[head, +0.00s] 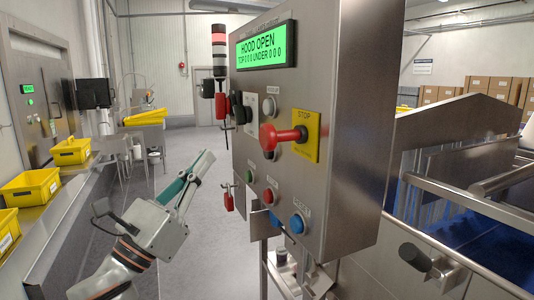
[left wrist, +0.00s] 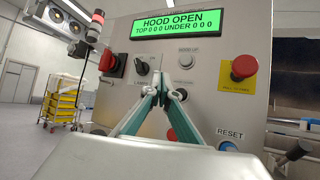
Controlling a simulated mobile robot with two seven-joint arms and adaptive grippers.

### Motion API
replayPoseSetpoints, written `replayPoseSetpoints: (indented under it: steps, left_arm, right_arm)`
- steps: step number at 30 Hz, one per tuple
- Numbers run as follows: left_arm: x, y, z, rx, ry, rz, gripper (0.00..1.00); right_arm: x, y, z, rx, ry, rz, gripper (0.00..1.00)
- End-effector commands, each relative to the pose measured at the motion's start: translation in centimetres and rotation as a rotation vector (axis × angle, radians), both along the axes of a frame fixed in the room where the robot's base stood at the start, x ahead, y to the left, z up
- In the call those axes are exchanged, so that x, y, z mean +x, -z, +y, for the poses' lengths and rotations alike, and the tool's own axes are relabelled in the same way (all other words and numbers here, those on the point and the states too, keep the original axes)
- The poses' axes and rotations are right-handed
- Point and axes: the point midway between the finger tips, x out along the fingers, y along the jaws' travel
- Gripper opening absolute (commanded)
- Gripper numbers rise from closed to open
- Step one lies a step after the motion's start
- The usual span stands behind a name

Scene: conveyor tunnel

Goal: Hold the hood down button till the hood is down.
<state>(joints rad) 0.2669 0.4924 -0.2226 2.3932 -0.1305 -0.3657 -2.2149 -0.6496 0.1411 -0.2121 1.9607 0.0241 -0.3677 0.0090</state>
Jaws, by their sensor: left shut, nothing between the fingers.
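A steel control panel (head: 345,130) has a green display (head: 267,45) reading HOOD OPEN. The lower button also shows in the head view (head: 270,153), behind the red emergency stop. My left gripper (head: 209,157) is shut and empty, its green fingers pointing at the panel. It appears apart from the panel. My right gripper is not in view.
A red stop knob (head: 281,138) on a yellow plate juts from the panel. Below are green (head: 249,176), red (head: 268,195) and blue (head: 297,223) buttons. Yellow crates (head: 31,188) line a bench at left. A steel conveyor hood (head: 460,118) stands at right.

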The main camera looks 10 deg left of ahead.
Motion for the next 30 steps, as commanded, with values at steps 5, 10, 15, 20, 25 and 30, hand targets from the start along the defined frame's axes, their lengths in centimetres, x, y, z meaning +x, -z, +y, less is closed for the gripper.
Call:
replayPoseSetpoints:
  steps: [5, 10, 15, 20, 25, 30]
  left_arm:
    - [0.1, 0.0, -0.1, -0.001, 0.001, -0.001, 0.0]
    - [0.7, 0.0, -1.0, -0.002, 0.002, -0.001, 0.0]
    - [1.9, 0.0, -2.7, -0.003, 0.003, -0.001, 0.0]
    - [3.1, 0.1, -4.5, -0.004, 0.004, 0.001, 0.0]
    - [4.1, 0.0, -6.1, -0.001, 0.002, 0.0, 0.0]
    - [4.8, 0.0, -7.0, -0.001, 0.003, -0.001, 0.0]
  right_arm:
    - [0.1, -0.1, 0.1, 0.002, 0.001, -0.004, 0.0]
    - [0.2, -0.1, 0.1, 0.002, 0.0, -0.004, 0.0]
    - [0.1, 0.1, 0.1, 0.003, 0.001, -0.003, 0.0]
    - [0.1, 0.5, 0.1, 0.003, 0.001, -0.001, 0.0]
    - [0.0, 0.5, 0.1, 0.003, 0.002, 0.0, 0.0]
    - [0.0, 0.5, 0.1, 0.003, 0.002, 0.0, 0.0]
